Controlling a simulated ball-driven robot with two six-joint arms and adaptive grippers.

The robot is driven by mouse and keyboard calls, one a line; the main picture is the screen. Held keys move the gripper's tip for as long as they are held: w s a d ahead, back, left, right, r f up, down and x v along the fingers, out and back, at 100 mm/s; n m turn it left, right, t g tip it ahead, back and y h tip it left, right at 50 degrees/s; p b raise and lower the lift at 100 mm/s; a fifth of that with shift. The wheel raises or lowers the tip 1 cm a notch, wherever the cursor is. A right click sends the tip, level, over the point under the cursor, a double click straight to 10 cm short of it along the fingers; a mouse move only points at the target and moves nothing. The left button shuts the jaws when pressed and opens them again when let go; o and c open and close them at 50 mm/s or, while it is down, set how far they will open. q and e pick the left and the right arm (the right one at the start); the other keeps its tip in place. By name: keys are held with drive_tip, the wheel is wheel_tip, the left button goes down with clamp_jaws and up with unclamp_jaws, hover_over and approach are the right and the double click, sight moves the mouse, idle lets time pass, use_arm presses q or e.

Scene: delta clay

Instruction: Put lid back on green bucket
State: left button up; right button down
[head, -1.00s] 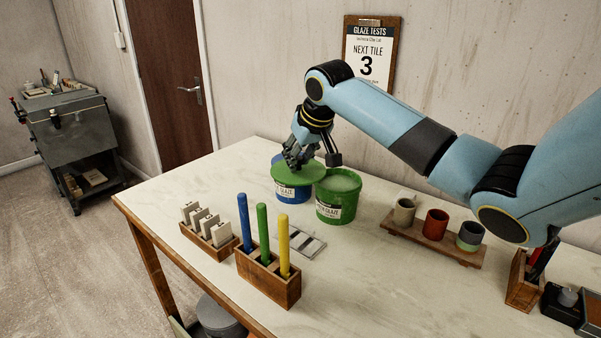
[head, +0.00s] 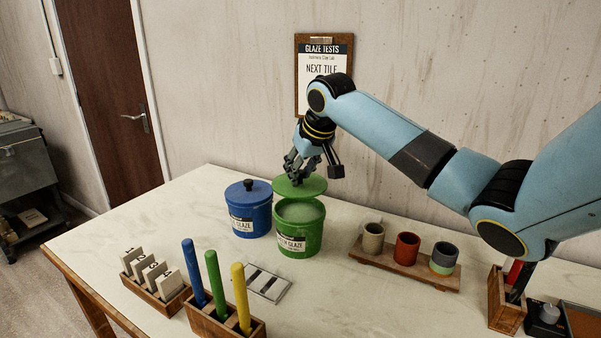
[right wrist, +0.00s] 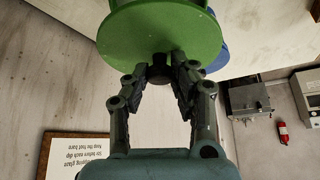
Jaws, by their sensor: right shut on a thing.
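The green bucket (head: 300,240) stands open on the table, with pale green glaze showing inside. My right gripper (head: 299,178) is shut on the knob of the green lid (head: 312,188). The lid is above the back part of the bucket's mouth, apart from the front rim, and the glaze shows below it. In the right wrist view the green lid (right wrist: 160,35) is held by its dark knob between the fingers of my right gripper (right wrist: 160,78). My left gripper is not in view.
A blue bucket (head: 249,212) with its lid on stands close left of the green bucket. A wooden rack of cups (head: 405,263) is to the right. Tiles (head: 151,275), a holder with coloured sticks (head: 226,318) and a flat card (head: 263,284) are in front.

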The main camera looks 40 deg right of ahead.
sight(301, 184)
wheel_tip(301, 184, down, 3)
drive_tip(key=b, duration=0.2)
drive_tip(key=shift+r+b, duration=0.1)
drive_tip(key=shift+b, duration=0.3)
drive_tip(key=shift+f, duration=1.1)
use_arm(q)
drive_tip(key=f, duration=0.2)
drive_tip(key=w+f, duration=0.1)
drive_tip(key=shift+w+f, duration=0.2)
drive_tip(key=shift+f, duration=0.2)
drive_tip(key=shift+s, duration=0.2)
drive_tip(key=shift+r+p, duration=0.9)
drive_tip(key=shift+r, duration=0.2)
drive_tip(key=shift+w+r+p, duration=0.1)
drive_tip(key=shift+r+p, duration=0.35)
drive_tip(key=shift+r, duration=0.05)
use_arm(e)
drive_tip(key=shift+f, duration=0.15)
use_arm(q)
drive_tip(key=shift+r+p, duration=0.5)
drive_tip(key=shift+p, duration=0.05)
